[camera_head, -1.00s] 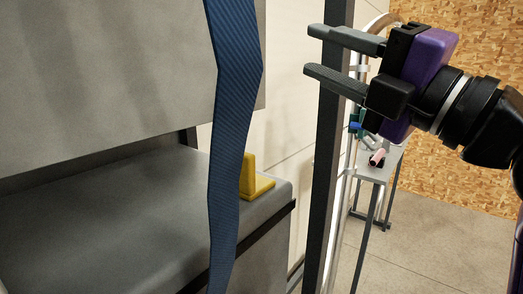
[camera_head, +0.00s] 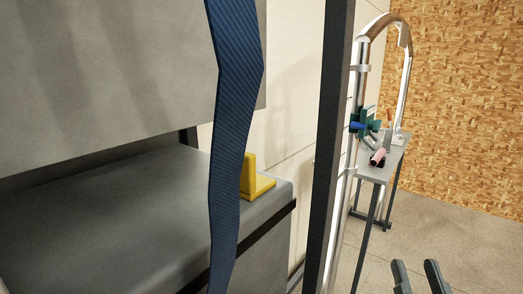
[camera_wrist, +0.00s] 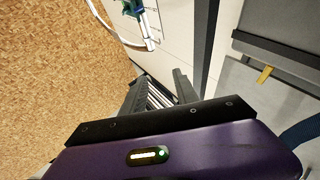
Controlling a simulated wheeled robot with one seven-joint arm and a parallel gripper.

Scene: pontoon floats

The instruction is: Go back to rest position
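My gripper (camera_head: 416,264) shows only as two dark fingertips at the bottom edge of the head view, right of centre. The rest of my arm is out of that picture. In the wrist view my gripper (camera_wrist: 158,78) shows both fingers apart, with nothing held between them. It is open and empty, over open floor and clear of the table and the post.
A blue strap (camera_head: 235,120) hangs before a grey pontoon float (camera_head: 100,215), where a yellow bracket (camera_head: 258,185) sits. A dark post (camera_head: 328,150) stands mid-view. Behind it are a small grey table (camera_head: 378,172) with tools and a metal arch (camera_head: 408,60). Floor at right is clear.

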